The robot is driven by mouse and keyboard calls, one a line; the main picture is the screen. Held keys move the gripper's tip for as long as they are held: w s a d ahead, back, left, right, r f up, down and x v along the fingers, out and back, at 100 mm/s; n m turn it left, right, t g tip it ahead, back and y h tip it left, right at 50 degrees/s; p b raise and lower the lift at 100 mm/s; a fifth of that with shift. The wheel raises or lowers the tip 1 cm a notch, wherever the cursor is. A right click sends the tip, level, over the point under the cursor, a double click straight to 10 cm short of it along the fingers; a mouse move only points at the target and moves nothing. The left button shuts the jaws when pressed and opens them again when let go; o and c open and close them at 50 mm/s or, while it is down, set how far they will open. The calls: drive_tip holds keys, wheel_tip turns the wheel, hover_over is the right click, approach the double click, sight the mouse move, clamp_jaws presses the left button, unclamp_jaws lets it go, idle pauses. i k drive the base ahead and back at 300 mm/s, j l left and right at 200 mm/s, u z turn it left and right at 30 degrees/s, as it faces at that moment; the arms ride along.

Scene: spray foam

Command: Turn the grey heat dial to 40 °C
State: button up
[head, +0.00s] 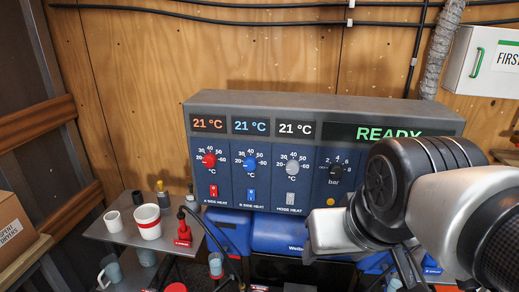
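The grey heat dial (292,167) is on the control panel, above the label "HOSE HEAT". Its scale runs from 20 to 60 °C, with 40 at the top. The white display (295,129) above it reads 21 °C. The dial's pointer is too small to read surely. My gripper (328,232) is at the lower right of the dial, in front of the panel's lower edge and apart from the dial in the picture. Its fingers cannot be made out, so I cannot tell whether it is open or shut.
A red dial (209,160) and a blue dial (250,163) sit left of the grey one. A bar dial (336,171) sits to its right, near my arm. A grey switch (290,198) is below. A shelf (112,232) with cups stands at left.

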sight(293, 167)
drive_tip(key=j+z, duration=0.2)
drive_tip(key=j, duration=0.5)
drive_tip(key=k+j+z, duration=0.2)
drive_tip(key=j, duration=0.45)
